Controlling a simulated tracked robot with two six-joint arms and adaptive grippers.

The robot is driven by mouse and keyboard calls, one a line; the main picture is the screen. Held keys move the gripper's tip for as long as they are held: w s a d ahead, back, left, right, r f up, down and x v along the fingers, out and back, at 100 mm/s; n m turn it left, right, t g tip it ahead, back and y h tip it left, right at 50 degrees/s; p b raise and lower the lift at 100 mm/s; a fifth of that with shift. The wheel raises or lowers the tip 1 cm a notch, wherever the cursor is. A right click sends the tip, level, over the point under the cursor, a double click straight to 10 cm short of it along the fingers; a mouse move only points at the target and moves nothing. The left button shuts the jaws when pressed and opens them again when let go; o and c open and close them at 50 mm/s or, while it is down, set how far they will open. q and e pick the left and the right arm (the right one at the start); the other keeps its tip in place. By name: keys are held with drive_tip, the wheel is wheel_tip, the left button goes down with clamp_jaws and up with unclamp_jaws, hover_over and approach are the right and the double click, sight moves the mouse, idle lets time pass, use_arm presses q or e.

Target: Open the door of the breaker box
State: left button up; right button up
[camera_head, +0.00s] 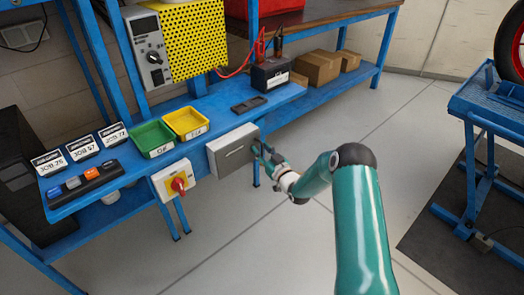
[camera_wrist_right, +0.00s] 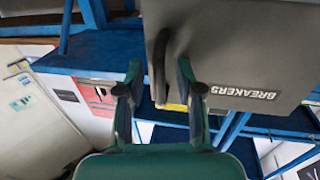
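The breaker box (camera_head: 233,152) is a grey box on the front edge of the blue bench, and its door looks shut in the head view. In the right wrist view the grey door (camera_wrist_right: 235,45) bears the word BREAKERS, and a dark upright handle (camera_wrist_right: 160,66) stands near its edge. My right gripper (camera_head: 266,152) is at the right end of the box. In the right wrist view its open fingers (camera_wrist_right: 158,78) lie on either side of the handle, with a visible gap on the left; contact cannot be told. My left gripper is not in view.
A red rotary switch on a yellow-and-white box (camera_head: 164,186) sits left of the breaker box. Green (camera_head: 153,139) and yellow (camera_head: 186,122) bins and a black battery (camera_head: 271,74) are on the bench (camera_head: 215,104). The floor in front is clear.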

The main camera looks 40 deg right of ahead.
clamp_jaws()
drive_tip(key=shift+s, duration=0.1)
idle(0.5)
